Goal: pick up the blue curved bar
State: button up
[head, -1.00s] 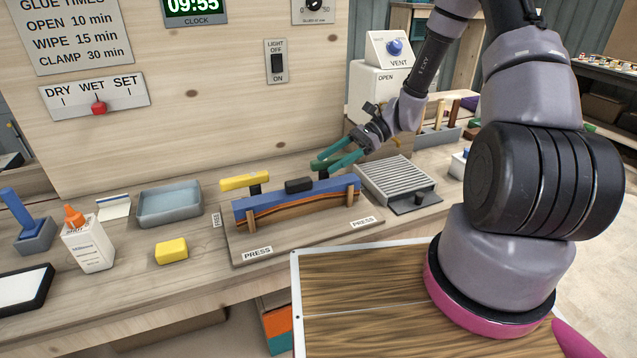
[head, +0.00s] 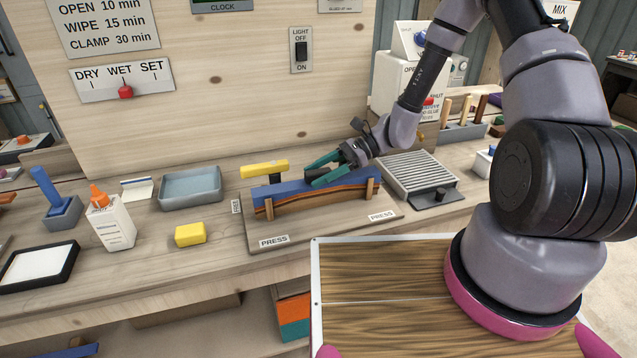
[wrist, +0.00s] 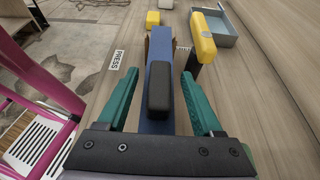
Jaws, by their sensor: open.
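The blue curved bar (head: 283,190) lies lengthwise on the press, above an orange and wood-coloured curved layer (head: 320,196). A black block (wrist: 158,88) sits on top of the bar near its middle. My gripper (head: 310,174), with green fingers, is open over the bar's right half. In the wrist view, the fingers (wrist: 158,75) lie one on each side of the bar and black block, with gaps showing. Whether the fingertips reach down beside the bar is unclear. The fingers hide part of the block and bar in the head view.
A yellow-handled clamp (head: 264,169) stands behind the bar's left end. Wooden pegs (head: 269,208) stand at its front. A ridged grey plate (head: 420,174) lies to the right. A grey tray (head: 190,188), yellow block (head: 190,234) and glue bottle (head: 113,222) are to the left.

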grip_shut()
dwell(0.3)
